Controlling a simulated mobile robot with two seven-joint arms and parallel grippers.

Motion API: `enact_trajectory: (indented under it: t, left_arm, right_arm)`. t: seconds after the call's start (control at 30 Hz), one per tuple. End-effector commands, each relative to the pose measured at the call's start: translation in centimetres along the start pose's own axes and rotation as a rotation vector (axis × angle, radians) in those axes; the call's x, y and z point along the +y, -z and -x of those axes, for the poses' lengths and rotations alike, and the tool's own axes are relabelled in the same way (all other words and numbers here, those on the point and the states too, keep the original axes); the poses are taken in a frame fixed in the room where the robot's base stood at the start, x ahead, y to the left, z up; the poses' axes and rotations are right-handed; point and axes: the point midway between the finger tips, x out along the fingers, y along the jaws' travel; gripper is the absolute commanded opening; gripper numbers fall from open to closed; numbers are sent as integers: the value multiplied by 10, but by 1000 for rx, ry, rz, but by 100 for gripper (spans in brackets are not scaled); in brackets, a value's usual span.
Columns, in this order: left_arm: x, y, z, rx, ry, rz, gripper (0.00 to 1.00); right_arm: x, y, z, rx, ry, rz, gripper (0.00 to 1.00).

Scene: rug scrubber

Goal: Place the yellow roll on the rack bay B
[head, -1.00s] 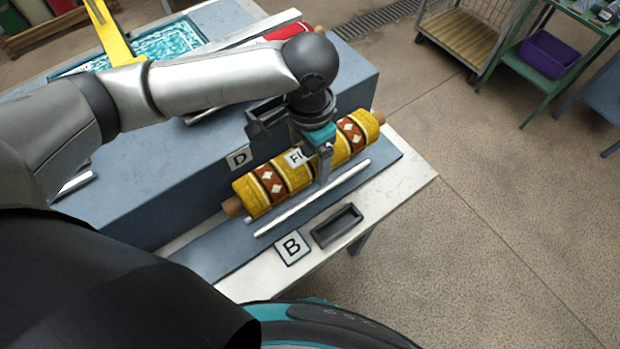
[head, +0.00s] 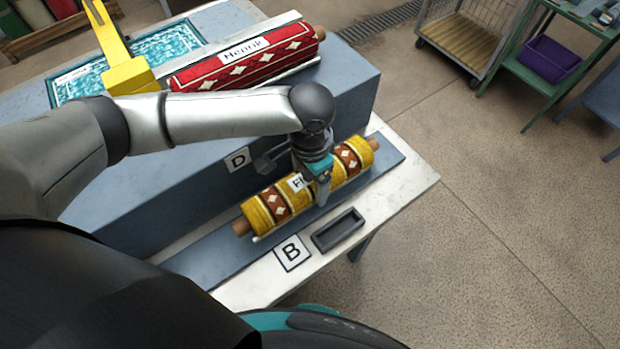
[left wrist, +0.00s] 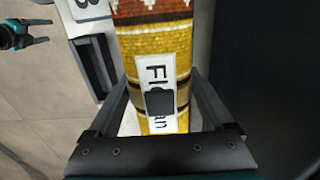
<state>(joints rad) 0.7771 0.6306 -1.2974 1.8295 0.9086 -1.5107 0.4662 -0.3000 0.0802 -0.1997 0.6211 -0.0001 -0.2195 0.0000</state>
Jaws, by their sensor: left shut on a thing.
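The yellow roll (head: 268,207) has brown bands with white diamonds, brown core ends and a white name label, partly hidden by the gripper. My left gripper (head: 318,190) is shut on its middle. The left wrist view shows the roll (left wrist: 155,45) between the two fingers (left wrist: 160,105). My right gripper (left wrist: 42,30) shows small in the left wrist view, fingers apart and empty.
A red roll (head: 245,60) rests on top, near a turquoise rug (head: 140,55) and a yellow tool (head: 130,75). A black tray (head: 338,230) sits beside the B plate.

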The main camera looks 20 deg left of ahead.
Motion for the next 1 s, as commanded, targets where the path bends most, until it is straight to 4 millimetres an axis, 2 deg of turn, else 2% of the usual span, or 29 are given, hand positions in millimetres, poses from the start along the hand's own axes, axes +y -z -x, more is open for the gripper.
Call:
enact_trajectory:
  t: [0.03, 0.07, 0.17, 0.43, 0.53, 1.0]
  left_arm:
    - [0, 1, -1, 1, -1, 0, 0]
    - [0, 0, -1, 0, -1, 0, 88]
    - [0, 0, -1, 0, -1, 0, 99]
    - [0, 0, 0, 0, 0, 0, 100]
    - [0, 1, 8, 3, 0, 0, 100]
    - [0, 1, 102, 3, -1, 0, 100]
  right_arm:
    - [0, 0, 1, 0, 0, 0, 70]
    - [0, 0, 0, 0, 0, 0, 70]
    - [0, 0, 0, 0, 0, 0, 70]
    - [0, 0, 0, 0, -1, 0, 70]
    - [0, 0, 2, 0, -1, 0, 70]
    - [1, 2, 23, -1, 0, 0, 70]
